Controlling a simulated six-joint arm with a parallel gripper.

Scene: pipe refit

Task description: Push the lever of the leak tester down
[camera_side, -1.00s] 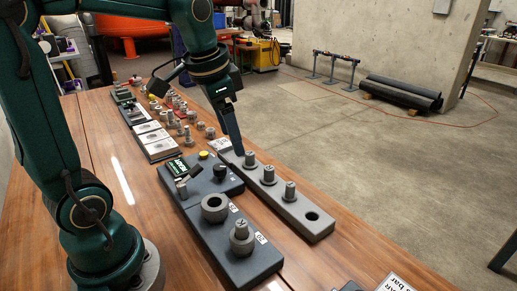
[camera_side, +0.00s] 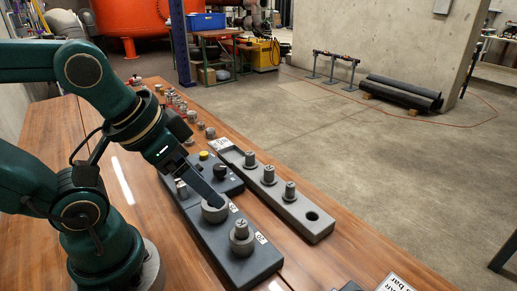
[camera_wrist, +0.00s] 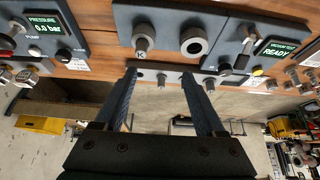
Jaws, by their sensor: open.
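A dark station (camera_side: 230,186) with a black knob-like lever (camera_side: 219,172) and a yellow button (camera_side: 203,155) stands mid-table. In the wrist view its display (camera_wrist: 276,48) reads VACUUM TEST READY, with the black lever (camera_wrist: 225,69) beside it. A second panel with a display (camera_wrist: 44,24) reading PRESSURE 0.0 bar is at the left of the wrist view. I cannot tell for sure which is the leak tester. My gripper (camera_side: 221,203) is open and empty, angled down with its tips near a grey ring (camera_side: 214,214); in the wrist view its fingers (camera_wrist: 160,76) are spread apart.
The ring and a peg (camera_side: 241,239) sit on a dark block right in front of the station. A grey rail (camera_side: 290,208) with several pegs runs alongside. More fittings (camera_side: 188,115) stand at the far end. The near table at the left is clear.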

